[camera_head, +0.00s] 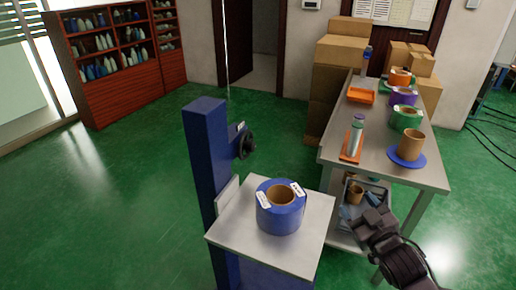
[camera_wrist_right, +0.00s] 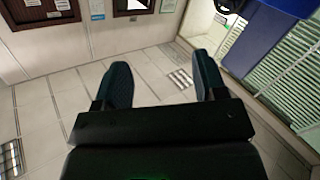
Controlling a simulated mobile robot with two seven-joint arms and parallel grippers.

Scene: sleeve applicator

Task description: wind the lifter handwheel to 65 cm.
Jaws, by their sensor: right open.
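The lifter is a blue column (camera_head: 207,150) with a light grey platform (camera_head: 312,232) on its right side. The black handwheel (camera_head: 246,145) sits on the column's right face, above the platform. A small pale label is beside it; I cannot read a height. A blue roll (camera_head: 270,216) with a brown core stands on the platform. My right gripper (camera_head: 368,222) is to the right of the platform, well apart from the handwheel. Its two fingers (camera_wrist_right: 160,68) are spread with nothing between them. My left gripper is not in view.
A steel table (camera_head: 377,128) at the right bears an orange tray (camera_head: 361,96), a bottle (camera_head: 357,136) and several coloured rolls. A grey bin (camera_head: 381,186) is on its lower shelf. Cartons (camera_head: 337,70) are stacked behind. Green floor left of the column is clear.

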